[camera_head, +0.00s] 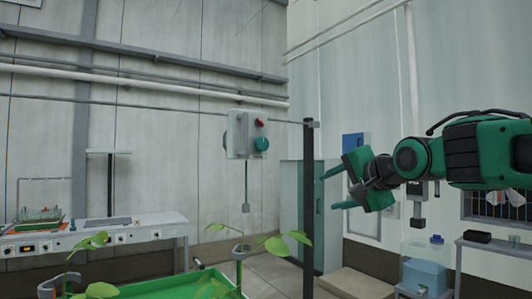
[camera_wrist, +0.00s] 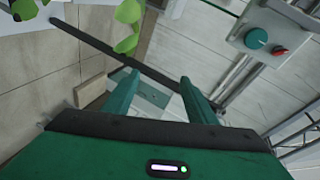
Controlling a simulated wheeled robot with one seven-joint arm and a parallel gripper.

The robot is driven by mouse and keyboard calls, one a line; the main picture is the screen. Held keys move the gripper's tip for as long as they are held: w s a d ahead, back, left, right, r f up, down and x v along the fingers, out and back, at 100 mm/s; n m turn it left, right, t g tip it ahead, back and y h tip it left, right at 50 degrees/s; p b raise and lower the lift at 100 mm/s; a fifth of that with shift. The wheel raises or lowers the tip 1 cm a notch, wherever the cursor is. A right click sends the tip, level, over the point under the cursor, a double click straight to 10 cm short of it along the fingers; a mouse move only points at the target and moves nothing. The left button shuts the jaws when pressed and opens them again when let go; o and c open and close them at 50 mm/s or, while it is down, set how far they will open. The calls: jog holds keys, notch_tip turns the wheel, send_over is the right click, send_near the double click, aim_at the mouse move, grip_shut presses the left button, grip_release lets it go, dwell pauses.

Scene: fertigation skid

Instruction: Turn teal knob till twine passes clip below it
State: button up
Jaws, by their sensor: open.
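The teal knob (camera_head: 261,144) sits on the front of a pale grey box (camera_head: 238,148) in the head view, below a small red knob (camera_head: 260,122). In the wrist view the teal knob (camera_wrist: 256,38) is at the upper right, beside the red one (camera_wrist: 280,51). A thin dark line, apparently the twine (camera_head: 246,180), hangs below the box to a small grey block (camera_head: 246,208); I cannot tell whether this block is the clip. My gripper (camera_head: 340,188) is open and empty, right of the box and apart from the knob. Its fingers also show in the wrist view (camera_wrist: 157,85).
A dark upright post (camera_head: 308,220) stands between the box and my gripper. A green tray (camera_head: 175,286) with leafy plants is below the box. A white bench (camera_head: 150,222) stands at left. A shelf with a blue container (camera_head: 425,273) is at lower right.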

aim_at(264, 145)
jog(key=a+r+t+y, duration=0.1)
jog(key=a+r+y, duration=0.4)
jog(key=a+r, duration=0.7)
jog(key=shift+m, duration=0.3)
jog(key=x, duration=0.9)
jog(key=shift+w, duration=0.3)
jog(key=c, duration=1.1)
